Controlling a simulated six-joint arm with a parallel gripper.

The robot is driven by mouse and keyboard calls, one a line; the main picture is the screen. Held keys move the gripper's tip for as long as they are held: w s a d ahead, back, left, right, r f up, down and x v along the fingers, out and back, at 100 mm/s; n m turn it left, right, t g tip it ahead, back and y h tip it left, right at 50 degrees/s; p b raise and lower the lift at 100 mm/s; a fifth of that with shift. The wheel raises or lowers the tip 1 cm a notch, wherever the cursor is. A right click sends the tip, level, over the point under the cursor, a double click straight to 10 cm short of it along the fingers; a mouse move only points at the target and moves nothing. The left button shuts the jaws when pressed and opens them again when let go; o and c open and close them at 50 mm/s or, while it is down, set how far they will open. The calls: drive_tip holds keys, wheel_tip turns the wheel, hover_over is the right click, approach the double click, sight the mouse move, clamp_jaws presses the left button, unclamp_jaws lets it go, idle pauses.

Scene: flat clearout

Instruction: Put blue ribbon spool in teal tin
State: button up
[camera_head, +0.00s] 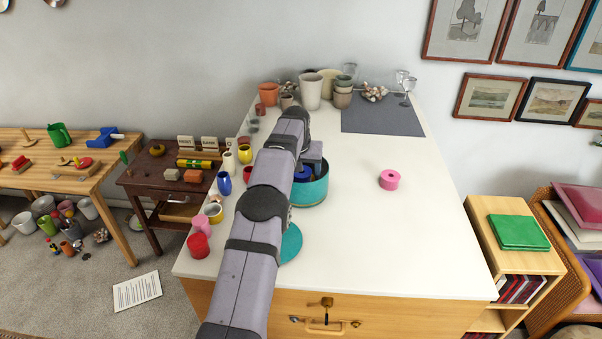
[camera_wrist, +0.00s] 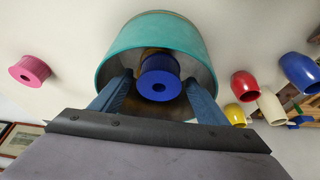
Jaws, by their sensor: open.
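The teal tin (camera_head: 314,195) stands open on the white tabletop, partly hidden behind my arm. In the wrist view the teal tin (camera_wrist: 150,35) shows its open mouth and grey inner wall. The blue ribbon spool (camera_wrist: 158,84) is inside the tin's mouth, end-on, with its dark centre hole showing. In the head view a bit of the blue spool (camera_head: 302,175) shows inside the tin. My gripper (camera_wrist: 158,95) is open, with one finger on each side of the spool and gaps between. My gripper (camera_head: 312,165) is at the tin's opening. Whether the spool rests on the bottom is hidden.
A pink spool (camera_head: 389,179) lies on clear tabletop to the right. A teal lid (camera_head: 291,243) lies flat in front of the tin. Several cups, including a red one (camera_head: 198,246), line the left edge. Pots and glasses stand at the back near a grey mat (camera_head: 383,117).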

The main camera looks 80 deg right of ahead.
drive_tip(key=b+v, duration=0.3)
drive_tip(key=v, duration=0.9)
drive_tip(key=shift+w+f, duration=0.1)
drive_tip(key=w+a+f+n+t+y, duration=0.15)
drive_tip(key=w+a, duration=0.35)
drive_tip(key=w, duration=0.5)
drive_tip(key=w+a+f+n, duration=0.1)
drive_tip(key=w+a+n, duration=0.3)
drive_tip(key=w, duration=0.6)
drive_tip(key=w+a+f+n, duration=0.1)
drive_tip(key=w+a+f, duration=0.1)
drive_tip(key=w+a, duration=0.65)
drive_tip(key=w+a+f+n+y, duration=0.1)
drive_tip(key=w+a+f+n, duration=0.1)
drive_tip(key=w+a, duration=0.45)
drive_tip(key=w+a+f+n+y, duration=0.1)
drive_tip(key=w+a+f+n, duration=0.15)
drive_tip(key=a, duration=0.75)
drive_tip(key=s+a+f+n, duration=0.2)
drive_tip(key=a+f, duration=0.1)
drive_tip(key=a, duration=0.8)
drive_tip(key=s+a+f+n, duration=0.2)
drive_tip(key=a+n, duration=0.1)
drive_tip(key=a, duration=0.8)
drive_tip(key=s+a+f+n+g, duration=0.1)
drive_tip(key=s+a+f+n, duration=0.1)
drive_tip(key=s+a, duration=0.5)
drive_tip(key=shift+s+a+f+y, duration=0.3)
drive_tip(key=shift+s+f+y, duration=0.2)
drive_tip(key=shift+f, duration=0.35)
